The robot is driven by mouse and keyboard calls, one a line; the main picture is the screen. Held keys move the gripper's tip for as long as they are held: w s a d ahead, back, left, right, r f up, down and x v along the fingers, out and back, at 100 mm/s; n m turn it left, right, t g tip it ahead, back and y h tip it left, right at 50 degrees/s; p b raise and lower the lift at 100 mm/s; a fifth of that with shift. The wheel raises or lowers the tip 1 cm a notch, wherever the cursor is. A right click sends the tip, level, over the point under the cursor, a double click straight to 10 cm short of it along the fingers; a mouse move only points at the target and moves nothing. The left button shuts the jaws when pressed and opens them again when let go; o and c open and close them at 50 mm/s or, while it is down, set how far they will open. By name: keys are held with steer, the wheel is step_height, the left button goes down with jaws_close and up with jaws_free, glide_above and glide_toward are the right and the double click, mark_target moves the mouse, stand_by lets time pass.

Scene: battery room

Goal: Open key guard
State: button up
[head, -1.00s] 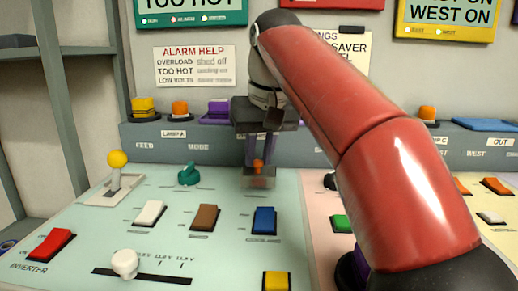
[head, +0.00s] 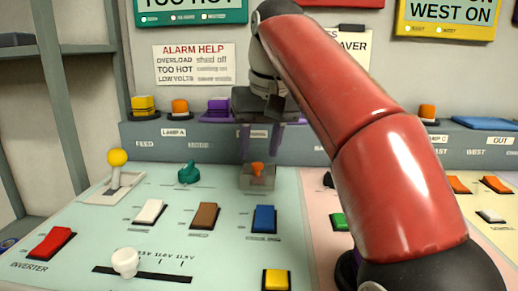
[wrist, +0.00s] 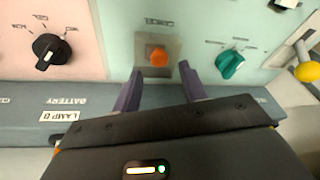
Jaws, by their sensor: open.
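The key guard (head: 263,183) is a small, see-through greyish box on the pale green panel, with an orange key (head: 257,169) showing in it. In the wrist view the guard (wrist: 142,42) is a greyish square around the orange key (wrist: 158,57). I cannot tell for sure whether its cover is down or raised. My gripper (head: 261,148) is open and empty, its purple fingers spread just above and behind the guard, apart from it. In the wrist view the fingertips (wrist: 160,70) lie either side of the key's line, short of it.
A teal knob (head: 189,174) stands left of the guard. White (head: 149,212), brown (head: 205,216) and blue (head: 264,219) rocker switches lie in front. A yellow-topped lever (head: 117,158) is farther left. The grey ledge (head: 220,138) with lamps runs behind.

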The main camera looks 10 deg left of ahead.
steer(key=shift+v, duration=0.9)
steer(key=s+d+b, duration=0.3)
steer(key=s+d, duration=0.4)
steer(key=s, duration=0.2)
steer(key=shift+s, duration=0.35)
